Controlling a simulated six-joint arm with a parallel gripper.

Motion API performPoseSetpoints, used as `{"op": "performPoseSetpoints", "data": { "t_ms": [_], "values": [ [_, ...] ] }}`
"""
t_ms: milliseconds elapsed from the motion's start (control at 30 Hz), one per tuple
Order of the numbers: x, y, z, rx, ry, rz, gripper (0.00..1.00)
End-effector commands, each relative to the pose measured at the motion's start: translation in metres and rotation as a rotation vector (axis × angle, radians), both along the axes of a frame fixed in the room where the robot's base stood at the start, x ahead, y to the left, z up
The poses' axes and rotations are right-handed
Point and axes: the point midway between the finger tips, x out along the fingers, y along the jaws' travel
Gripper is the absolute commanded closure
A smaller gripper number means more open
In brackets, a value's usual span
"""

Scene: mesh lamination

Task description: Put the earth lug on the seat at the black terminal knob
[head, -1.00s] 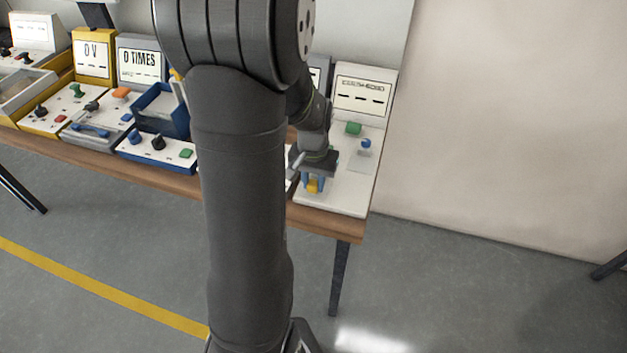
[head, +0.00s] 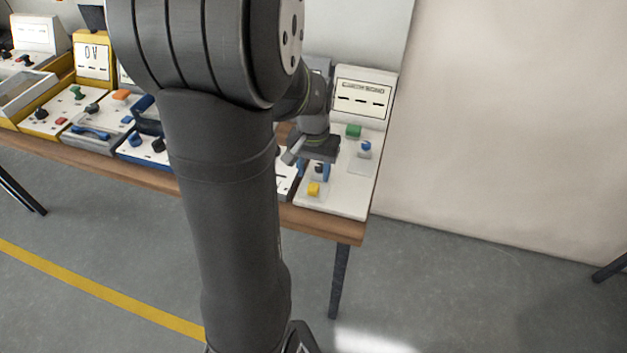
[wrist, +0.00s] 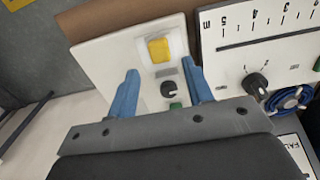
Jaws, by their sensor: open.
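A yellow block (head: 314,189), which looks like the earth lug, sits on a pale pad near the front edge of the white test panel. It also shows in the wrist view (wrist: 159,49). The black terminal knob (wrist: 168,89) stands behind it on the same panel, with a small grey patch (wrist: 166,72) between them. My gripper (head: 313,174) is open, its blue fingers apart with nothing held. In the wrist view its fingertips (wrist: 161,69) show on either side of the patch, short of the block. Their height above the panel is hard to tell.
A green block (head: 353,130) and a blue knob (head: 365,146) stand farther back, before the upright display (head: 362,96). A neighbouring meter panel (wrist: 230,45) with a coiled blue lead (wrist: 290,99) adjoins this panel.

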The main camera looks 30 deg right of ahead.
Motion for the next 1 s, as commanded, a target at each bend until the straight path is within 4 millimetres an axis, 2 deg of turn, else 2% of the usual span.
{"op": "performPoseSetpoints", "data": {
  "t_ms": [33,200,400,800,1000],
  "values": [
    [0.001,0.0,0.013,-0.004,-0.005,0.0,0.53],
    [0.0,0.0,0.045,-0.003,-0.003,0.0,0.53],
    [0.0,0.0,0.065,-0.001,-0.001,0.0,0.53],
    [0.0,0.0,0.067,0.001,0.001,0.0,0.53],
    [-0.001,0.0,0.05,0.004,0.004,0.0,0.53]
  ]
}}
